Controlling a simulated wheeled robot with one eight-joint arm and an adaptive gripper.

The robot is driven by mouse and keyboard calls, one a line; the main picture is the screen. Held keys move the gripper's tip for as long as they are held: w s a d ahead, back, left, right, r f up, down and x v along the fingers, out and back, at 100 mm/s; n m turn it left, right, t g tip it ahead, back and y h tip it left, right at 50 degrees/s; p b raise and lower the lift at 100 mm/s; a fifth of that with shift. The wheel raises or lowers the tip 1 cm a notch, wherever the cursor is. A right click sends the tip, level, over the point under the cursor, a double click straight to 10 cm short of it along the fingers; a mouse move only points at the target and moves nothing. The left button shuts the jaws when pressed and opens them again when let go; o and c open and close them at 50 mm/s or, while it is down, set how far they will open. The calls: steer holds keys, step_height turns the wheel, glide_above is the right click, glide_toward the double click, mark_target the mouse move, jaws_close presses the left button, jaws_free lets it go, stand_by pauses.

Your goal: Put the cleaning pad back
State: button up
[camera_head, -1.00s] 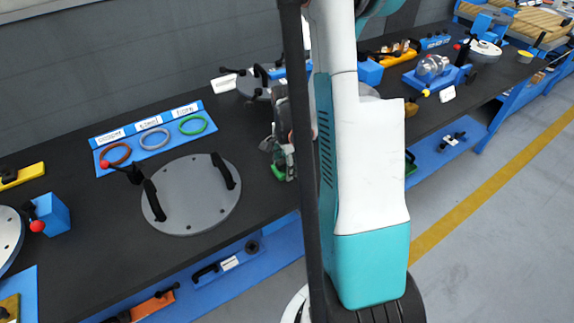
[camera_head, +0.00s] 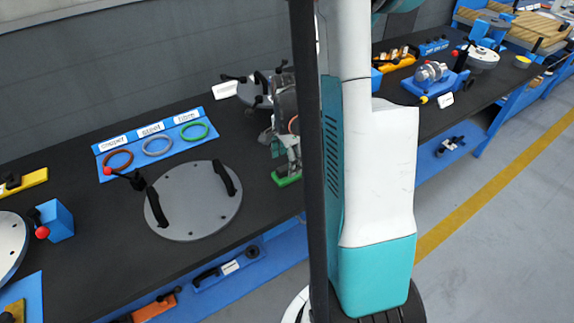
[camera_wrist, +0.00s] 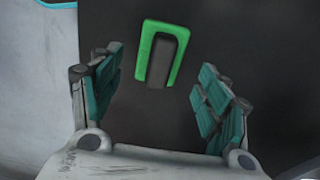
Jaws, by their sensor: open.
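The cleaning pad appears to be the green block with a dark grip on top (camera_wrist: 176,36). It lies flat on the black bench top near its front edge, and its green edge also shows in the head view (camera_head: 287,180). My gripper (camera_wrist: 163,88) is open and empty. In the wrist view its teal-padded fingers stand apart to the left and right of the pad's dark grip, with clear space on both sides. In the head view my gripper (camera_head: 287,150) is just above the pad, partly hidden by my own column.
A grey round flange plate with two black handles (camera_head: 195,203) lies left of the pad. A blue board with brown, grey and green rings (camera_head: 154,146) sits behind it. A second grey disc with dark clamps (camera_head: 251,90) stands beyond my gripper. Bare bench surrounds the pad.

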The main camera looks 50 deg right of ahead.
mark_target(286, 166)
step_height(286, 166, up, 6)
steer(key=shift+r+p, duration=0.25)
steer(key=shift+p, duration=0.65)
steer(key=shift+w, duration=0.1)
